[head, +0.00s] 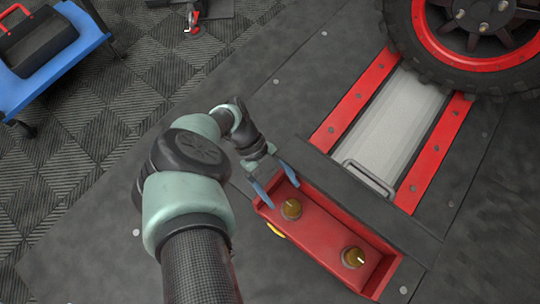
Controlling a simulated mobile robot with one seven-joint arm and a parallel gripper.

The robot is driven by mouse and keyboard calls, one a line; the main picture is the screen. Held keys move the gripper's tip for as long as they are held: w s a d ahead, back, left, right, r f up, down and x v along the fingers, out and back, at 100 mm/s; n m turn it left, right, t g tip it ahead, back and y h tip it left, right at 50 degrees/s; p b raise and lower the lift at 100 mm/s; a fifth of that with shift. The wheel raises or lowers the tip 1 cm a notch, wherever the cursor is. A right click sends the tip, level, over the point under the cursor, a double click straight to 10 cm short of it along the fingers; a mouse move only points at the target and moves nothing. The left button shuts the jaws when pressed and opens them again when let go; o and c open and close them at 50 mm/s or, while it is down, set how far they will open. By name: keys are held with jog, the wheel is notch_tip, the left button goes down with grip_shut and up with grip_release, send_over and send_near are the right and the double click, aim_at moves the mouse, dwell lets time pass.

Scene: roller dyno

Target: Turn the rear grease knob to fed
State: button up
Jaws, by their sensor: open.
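Two round brass-coloured knobs sit inside a red open-topped box (322,230). The upper-left knob (291,208) and the lower-right knob (353,257) each carry a pale pointer mark. I see no readable labels, so which one is the rear knob and where fed lies cannot be told. My gripper (284,195) is open, with two blue fingers spread at the upper-left end of the box. The upper-left knob shows just beyond the fingertips. Whether a finger touches it cannot be told.
A large black tyre with a red rim (492,30) stands at the upper right, by a grey roller plate (395,125) between red rails. A metal handle (368,178) lies near the box. A blue cart (60,75) stands at the upper left. The dark floor plate around the box is mostly clear.

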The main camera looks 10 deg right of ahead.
jog(key=v, duration=0.6)
dwell(0.5)
